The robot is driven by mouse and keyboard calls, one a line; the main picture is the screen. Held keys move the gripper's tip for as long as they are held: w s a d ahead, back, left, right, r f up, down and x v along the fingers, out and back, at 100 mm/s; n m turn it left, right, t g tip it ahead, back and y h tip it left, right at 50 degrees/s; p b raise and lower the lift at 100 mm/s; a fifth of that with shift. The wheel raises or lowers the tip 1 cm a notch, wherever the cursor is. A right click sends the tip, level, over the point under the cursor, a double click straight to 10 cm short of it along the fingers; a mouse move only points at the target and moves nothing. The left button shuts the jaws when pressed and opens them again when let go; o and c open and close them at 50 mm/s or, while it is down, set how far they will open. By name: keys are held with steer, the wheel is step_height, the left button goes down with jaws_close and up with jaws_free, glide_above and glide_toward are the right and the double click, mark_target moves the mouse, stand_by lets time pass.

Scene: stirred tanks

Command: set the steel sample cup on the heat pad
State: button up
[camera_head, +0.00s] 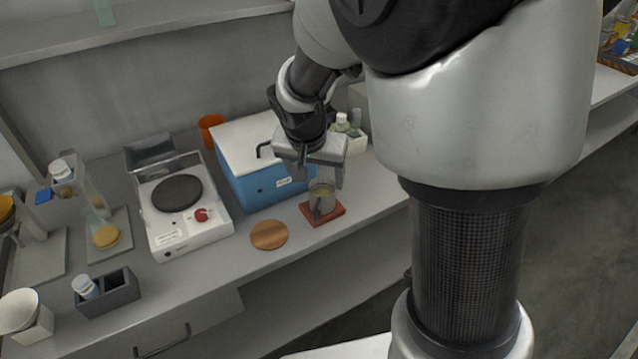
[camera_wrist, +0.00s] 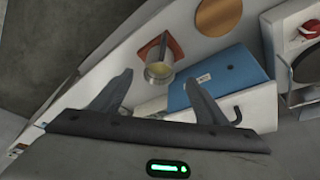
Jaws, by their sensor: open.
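Something yellowish shows inside the cup. In the wrist view the cup (camera_wrist: 160,67) appears on the same pad (camera_wrist: 173,46), ahead of my fingers. My gripper (camera_head: 322,176) is open, above the cup, with its fingers pointing down. In the wrist view my gripper (camera_wrist: 165,85) has its two fingers wide apart and nothing between them touching. Part of the cup's top is close under the gripper in the head view.
A blue cooler box (camera_head: 262,182) with a white lid stands just left of the cup. A round wooden disc (camera_head: 269,235) lies on the bench in front. A hotplate (camera_head: 178,194) stands further left. A bin with bottles (camera_head: 350,138) is behind right.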

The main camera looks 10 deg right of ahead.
steer(key=shift+v, duration=1)
steer(key=s+r+n, duration=0.1)
steer(key=s+r, duration=0.3)
steer(key=s, duration=0.3)
steer(key=s+d+r+n+t+y, duration=0.1)
steer(key=s+r+n, duration=0.1)
steer(key=s+r, duration=0.2)
steer(key=s+d+r+n+y, duration=0.1)
steer(key=s+r, duration=0.3)
steer(key=s, duration=0.5)
steer(key=shift+s+d+n+t, duration=0.2)
steer(key=shift+s+n+t, duration=0.15)
steer(key=shift+n, duration=0.35)
step_height(320, 180, up, 8)
steer(key=p, duration=0.8)
steer(key=shift+r, duration=0.15)
